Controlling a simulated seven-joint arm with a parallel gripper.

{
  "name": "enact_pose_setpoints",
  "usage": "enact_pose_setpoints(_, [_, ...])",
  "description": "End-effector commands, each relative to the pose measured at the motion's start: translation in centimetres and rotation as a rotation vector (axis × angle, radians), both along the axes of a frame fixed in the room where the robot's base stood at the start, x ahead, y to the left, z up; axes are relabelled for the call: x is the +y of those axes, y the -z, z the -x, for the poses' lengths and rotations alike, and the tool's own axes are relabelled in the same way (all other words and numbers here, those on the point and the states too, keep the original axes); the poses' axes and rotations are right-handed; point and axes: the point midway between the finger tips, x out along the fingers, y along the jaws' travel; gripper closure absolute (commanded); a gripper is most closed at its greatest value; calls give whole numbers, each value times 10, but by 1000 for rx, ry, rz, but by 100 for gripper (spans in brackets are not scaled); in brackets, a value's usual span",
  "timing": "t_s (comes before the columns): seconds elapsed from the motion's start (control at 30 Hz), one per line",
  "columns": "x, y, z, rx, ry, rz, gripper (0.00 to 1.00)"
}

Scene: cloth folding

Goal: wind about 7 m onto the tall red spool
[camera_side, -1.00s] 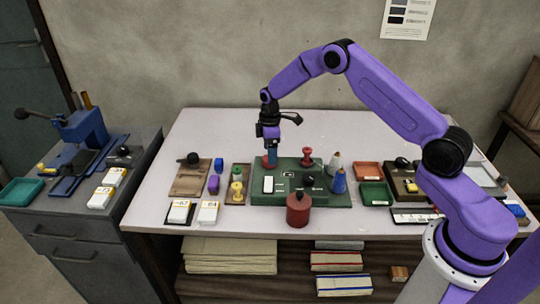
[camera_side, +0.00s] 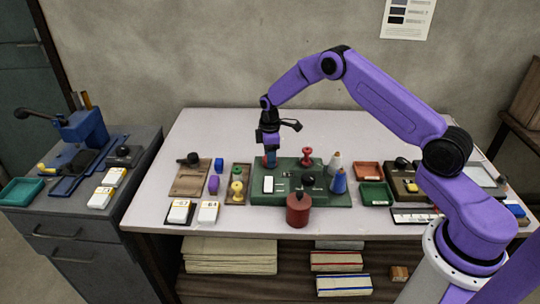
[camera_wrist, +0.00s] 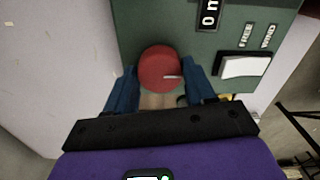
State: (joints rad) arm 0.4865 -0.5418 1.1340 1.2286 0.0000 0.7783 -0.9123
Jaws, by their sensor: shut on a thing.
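A green winding machine (camera_side: 264,195) stands on the table with a white switch (camera_side: 268,184), which also shows in the wrist view (camera_wrist: 245,66) near the labels FREE and WIND. A red spool-shaped piece (camera_side: 307,156) stands upright at its back. My gripper (camera_side: 271,160) points down at the machine's back left corner. The knob's lower part is hidden. No thread can be made out on the red spool-shaped piece.
White (camera_side: 334,164) and blue (camera_side: 339,181) cones stand at the machine's right. A dark red canister (camera_side: 298,210) stands in front. A tray with a yellow spool (camera_side: 236,190) is at left, and a red tray (camera_side: 368,171) at right. The table's back is clear.

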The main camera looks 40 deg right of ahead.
Motion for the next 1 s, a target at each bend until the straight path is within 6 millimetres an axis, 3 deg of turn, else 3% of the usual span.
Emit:
enact_pose_setpoints(0.27, [0,0,1,3,122,0,76])
enact_pose_setpoints(1.0, [1,0,1,2,719,1,76])
